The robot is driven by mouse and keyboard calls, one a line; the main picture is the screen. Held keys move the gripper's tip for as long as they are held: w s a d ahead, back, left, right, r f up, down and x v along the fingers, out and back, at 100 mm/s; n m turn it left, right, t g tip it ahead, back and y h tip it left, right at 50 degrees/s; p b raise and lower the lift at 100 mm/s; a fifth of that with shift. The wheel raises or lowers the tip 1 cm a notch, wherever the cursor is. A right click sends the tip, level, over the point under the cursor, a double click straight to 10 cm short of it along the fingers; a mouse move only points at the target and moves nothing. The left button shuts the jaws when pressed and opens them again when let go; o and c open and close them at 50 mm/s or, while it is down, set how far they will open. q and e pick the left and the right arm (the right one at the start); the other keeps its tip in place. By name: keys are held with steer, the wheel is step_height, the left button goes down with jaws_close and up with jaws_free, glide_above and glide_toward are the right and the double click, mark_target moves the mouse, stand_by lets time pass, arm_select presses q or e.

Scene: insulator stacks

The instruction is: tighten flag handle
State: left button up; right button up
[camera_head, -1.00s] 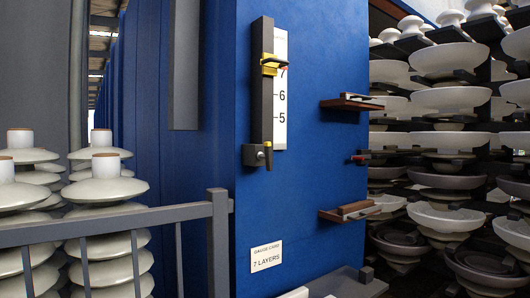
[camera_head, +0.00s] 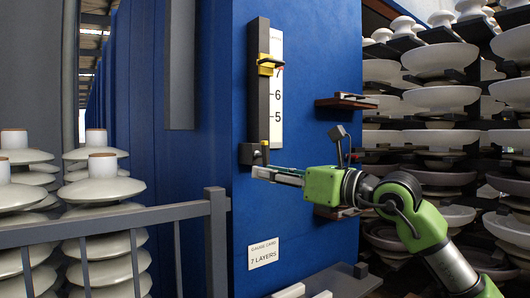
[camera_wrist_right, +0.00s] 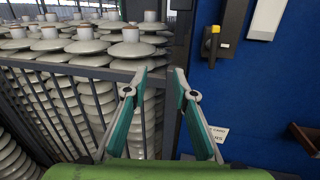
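The flag handle (camera_head: 265,149), small with a yellow part, is at the foot of a dark upright gauge bar (camera_head: 264,100) on the blue panel. In the wrist view the flag handle (camera_wrist_right: 215,32) is at upper right, beside the right finger and apart from it. A yellow slider (camera_head: 268,64) sits on the bar near the 7 mark of the white scale (camera_head: 276,105). My right gripper (camera_head: 258,173) is just below the handle in the head view and partly hides its lower end. In the wrist view the right gripper (camera_wrist_right: 160,73) is open and empty. My left gripper is not in view.
A card (camera_head: 263,253) reading "7 LAYERS" is on the blue panel. Small brown shelves (camera_head: 345,102) jut out at right. A grey railing (camera_head: 110,222) and stacked white insulators (camera_head: 102,190) stand at left. More insulators (camera_head: 440,98) fill racks at right.

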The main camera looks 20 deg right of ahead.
mark_target(267, 151)
steer(key=d+r+m+t+h, duration=0.1)
steer(key=d+r+t+h, duration=0.1)
steer(key=d+r+h, duration=0.35)
steer(key=shift+y, duration=0.65)
steer(key=p+x, duration=0.2)
steer(key=x, duration=0.2)
steer(key=d+f+p+x, duration=0.1)
steer(key=p+x, duration=0.1)
steer(key=x, duration=0.2)
steer(key=f+p+x, duration=0.1)
steer(key=p+x, duration=0.2)
steer(key=x, duration=0.1)
steer(key=shift+w+d, duration=0.25)
steer(key=shift+w, duration=0.05)
steer(key=shift+w+a+f, duration=0.1)
steer(key=shift+w+a, duration=0.05)
steer(key=shift+w, duration=0.35)
jaws_close()
